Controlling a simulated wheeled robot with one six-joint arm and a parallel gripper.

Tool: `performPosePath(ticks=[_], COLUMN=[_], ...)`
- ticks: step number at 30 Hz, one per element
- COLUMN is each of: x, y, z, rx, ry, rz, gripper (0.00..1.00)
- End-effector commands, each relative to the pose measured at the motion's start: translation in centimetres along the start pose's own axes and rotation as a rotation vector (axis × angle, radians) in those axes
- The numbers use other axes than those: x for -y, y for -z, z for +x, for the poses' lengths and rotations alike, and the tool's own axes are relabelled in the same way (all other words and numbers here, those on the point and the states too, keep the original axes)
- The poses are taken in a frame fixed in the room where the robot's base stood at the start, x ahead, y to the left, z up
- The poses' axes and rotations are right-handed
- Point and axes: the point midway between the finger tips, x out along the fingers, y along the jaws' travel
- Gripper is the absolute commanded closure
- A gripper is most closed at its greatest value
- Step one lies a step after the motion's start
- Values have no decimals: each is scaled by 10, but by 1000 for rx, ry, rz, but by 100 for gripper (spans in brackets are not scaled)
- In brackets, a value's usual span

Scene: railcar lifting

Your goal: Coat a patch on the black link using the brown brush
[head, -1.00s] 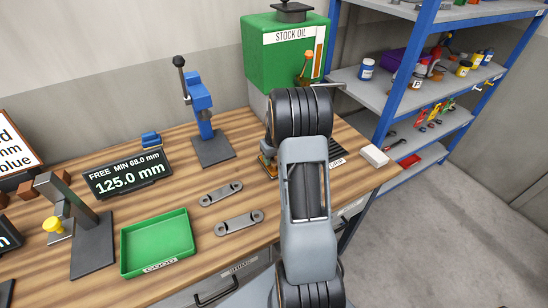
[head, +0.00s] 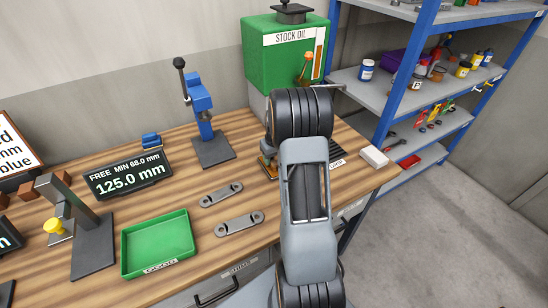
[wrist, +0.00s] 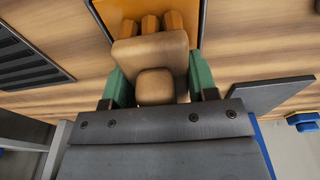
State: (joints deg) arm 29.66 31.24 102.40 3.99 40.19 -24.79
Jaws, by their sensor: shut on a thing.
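My gripper (wrist: 158,82) is shut on a tan-brown wooden piece, which looks like the brown brush (wrist: 150,55), with green finger pads on both sides. In the head view my own arm hides most of the gripper and the brush. Two flat links with holes at their ends, an upper link (head: 221,195) and a lower link (head: 239,223), lie on the bench. Both look grey; I see no clearly black link.
A green tray (head: 128,262) stands left of the links. A blue press (head: 198,98) on a dark base stands behind them. A green stock oil tank (head: 262,62) is at the back, a white block (head: 374,157) at right. Bare wood surrounds the links.

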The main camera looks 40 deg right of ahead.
Motion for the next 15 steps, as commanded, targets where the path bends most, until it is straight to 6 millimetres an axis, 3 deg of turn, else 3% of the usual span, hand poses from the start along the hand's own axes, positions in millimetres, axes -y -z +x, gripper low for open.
performPosePath(ticks=[15], x=[0], y=[7], z=[-48], rx=[-4], ry=[-2], rz=[0], gripper=[66])
